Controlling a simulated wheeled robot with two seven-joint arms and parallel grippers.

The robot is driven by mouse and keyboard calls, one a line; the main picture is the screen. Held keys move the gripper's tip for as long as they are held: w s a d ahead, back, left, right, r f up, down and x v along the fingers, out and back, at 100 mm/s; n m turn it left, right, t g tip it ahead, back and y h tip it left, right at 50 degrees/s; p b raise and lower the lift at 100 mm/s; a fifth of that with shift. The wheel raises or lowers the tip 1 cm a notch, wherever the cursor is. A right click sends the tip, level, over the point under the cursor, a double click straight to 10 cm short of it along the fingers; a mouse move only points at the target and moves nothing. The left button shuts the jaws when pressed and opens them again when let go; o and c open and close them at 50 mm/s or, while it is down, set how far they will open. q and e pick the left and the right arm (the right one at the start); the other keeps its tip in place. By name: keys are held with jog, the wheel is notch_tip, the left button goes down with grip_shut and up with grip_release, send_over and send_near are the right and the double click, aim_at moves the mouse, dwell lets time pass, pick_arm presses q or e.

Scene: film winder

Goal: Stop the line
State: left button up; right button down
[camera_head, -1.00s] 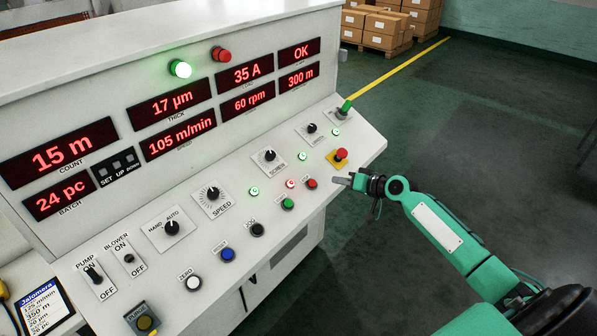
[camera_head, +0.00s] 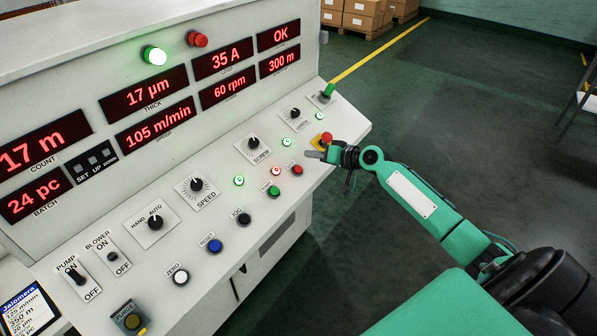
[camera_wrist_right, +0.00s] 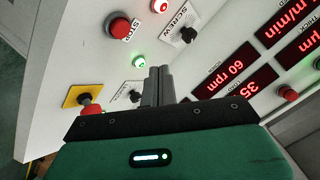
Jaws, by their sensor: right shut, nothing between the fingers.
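The red stop button (camera_head: 297,170) sits on the sloped console panel, next to the green button (camera_head: 273,191). In the right wrist view the red button (camera_wrist_right: 118,27) carries a STOP label and stands up and left of the fingertips. A red mushroom button on a yellow plate (camera_head: 326,138) is just beyond my gripper; it also shows at left in the wrist view (camera_wrist_right: 88,103). My right gripper (camera_head: 310,155) is shut and empty, its tips over the panel between these two red buttons. Contact cannot be told. My left gripper is not in view.
The console (camera_head: 210,255) carries several knobs, buttons and lit lamps. A green lamp (camera_head: 154,55) glows on top beside a red one (camera_head: 197,39). Red displays read 17 m, 105 m/min, 60 rpm and OK. Open floor (camera_head: 450,110) lies to the right.

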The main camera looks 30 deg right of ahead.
aim_at(295, 166)
jog(key=f, duration=0.1)
jog(key=w+f+b, duration=0.1)
jog(key=f+b, duration=0.1)
jog(key=f, duration=0.1)
jog(key=shift+w+a, duration=0.35)
jog(key=shift+w+a+f+b, duration=0.15)
jog(key=shift+w+f+b, duration=0.25)
jog(key=shift+f+b, duration=0.35)
jog(key=shift+r, duration=0.1)
dwell(1.1)
jog(key=shift+w+a+f+b, duration=0.15)
jog(key=shift+f+b, duration=0.25)
jog(key=shift+b, duration=0.25)
jog(key=shift+w+f+b, duration=0.2)
jog(key=shift+f+b, duration=0.25)
jog(key=shift+b, duration=0.1)
dwell(0.3)
jog(key=shift+r, duration=0.1)
jog(key=shift+s+r+p, duration=0.4)
jog(key=shift+r+p, duration=0.15)
jog(key=shift+r, duration=0.25)
